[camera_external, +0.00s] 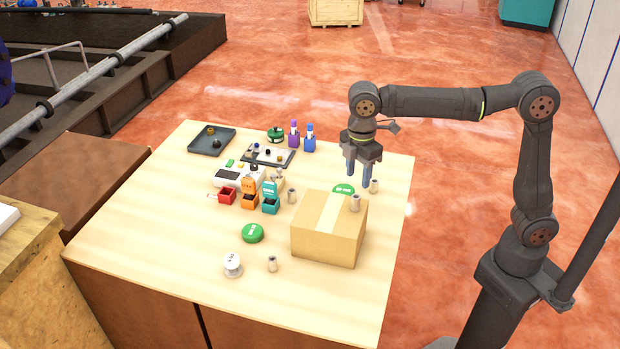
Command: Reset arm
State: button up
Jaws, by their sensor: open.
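My gripper (359,175) hangs over the right side of the wooden table (180,235), pointing down, with its fingers apart and nothing between them. It is above and behind the cardboard box (328,236). A green disc (344,189) lies below it, partly hidden by the box, and a small grey cylinder (374,186) stands just to its right.
Purple (294,138) and blue (309,142) bottles and a dark tray (211,143) are at the back. The front left is clear.

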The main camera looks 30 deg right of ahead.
aim_at(356, 196)
notch_tip(356, 196, down, 10)
jog(key=shift+r, duration=0.2)
jog(key=r, duration=0.5)
jog(key=shift+w+d, duration=0.2)
jog(key=shift+d, duration=0.05)
jog(key=w+d+r, duration=0.5)
jog(key=d+r, duration=0.1)
jog(key=d, duration=0.4)
jog(key=d+f+m, duration=0.2)
jog(key=d+f, duration=0.9)
jog(key=f, duration=0.1)
jog(key=s+a+f, duration=0.1)
jog(key=a+f, duration=0.1)
jog(key=a, duration=0.1)
jog(key=s+a+f, duration=0.1)
jog(key=a+f, duration=0.2)
jog(key=a, duration=0.1)
jog(key=s+a+f, duration=0.1)
jog(key=a+f, duration=0.1)
jog(key=a, duration=0.2)
jog(key=shift+s+f, duration=0.15)
jog(key=shift+f, duration=0.55)
